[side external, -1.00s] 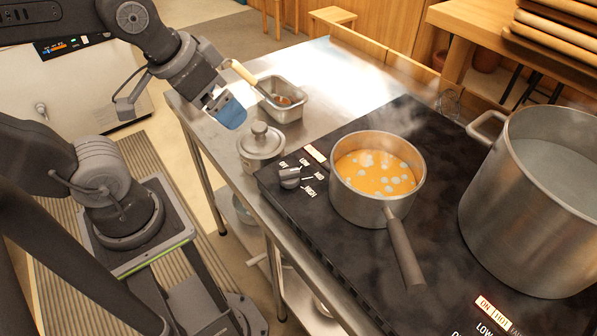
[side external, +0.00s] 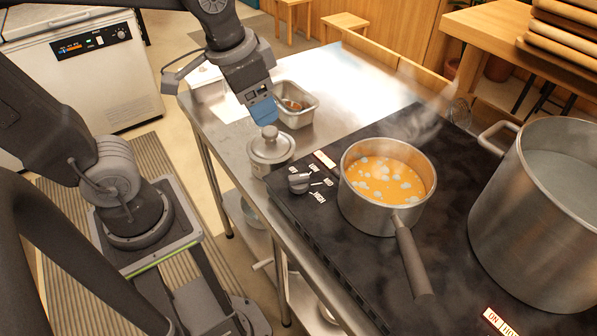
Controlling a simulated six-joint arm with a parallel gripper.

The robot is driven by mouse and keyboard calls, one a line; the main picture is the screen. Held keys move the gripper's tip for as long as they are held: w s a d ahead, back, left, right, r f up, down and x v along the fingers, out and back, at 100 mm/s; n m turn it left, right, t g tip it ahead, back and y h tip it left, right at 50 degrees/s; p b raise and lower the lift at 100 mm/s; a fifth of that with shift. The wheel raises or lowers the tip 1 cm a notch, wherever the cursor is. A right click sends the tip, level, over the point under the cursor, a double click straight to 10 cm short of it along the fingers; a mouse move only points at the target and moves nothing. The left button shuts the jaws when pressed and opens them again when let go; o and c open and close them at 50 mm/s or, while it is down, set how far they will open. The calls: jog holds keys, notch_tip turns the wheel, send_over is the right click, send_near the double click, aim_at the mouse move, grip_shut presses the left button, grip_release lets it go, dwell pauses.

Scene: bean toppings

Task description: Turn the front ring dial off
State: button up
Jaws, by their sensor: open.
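The dial (side external: 299,183) is a grey knob on the black stove top (side external: 345,262), left of the small saucepan. Labels such as HIGH and MID are printed around it; its exact setting is too small to read surely. A red-framed lit sign (side external: 324,160) sits just behind it. My gripper (side external: 264,112), with blue fingertips, points down above the lidded metal pot, behind and left of the dial. It is open, empty and apart from the dial. The gap between the fingers is hard to see from this side.
A small saucepan (side external: 362,208) of steaming orange soup stands right of the dial, its handle (side external: 411,258) toward the front. A large pot (side external: 535,225) stands further right. A lidded pot (side external: 270,153) and a steel container (side external: 299,119) stand on the counter (side external: 225,128).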

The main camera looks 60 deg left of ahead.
aim_at(299, 176)
jog(key=w+d+f+m+g, duration=0.1)
jog(key=w+d+f+g, duration=0.1)
jog(key=w, duration=0.1)
jog(key=w+d+f+m+g, duration=0.1)
jog(key=w, duration=0.1)
jog(key=shift+w+d+m, duration=0.2)
jog(key=shift+d+m, duration=0.05)
jog(key=shift+m, duration=0.05)
jog(key=c, duration=0.3)
notch_tip(299, 176, down, 14)
jog(key=shift+r, duration=0.1)
jog(key=shift+c, duration=0.2)
grip_shut()
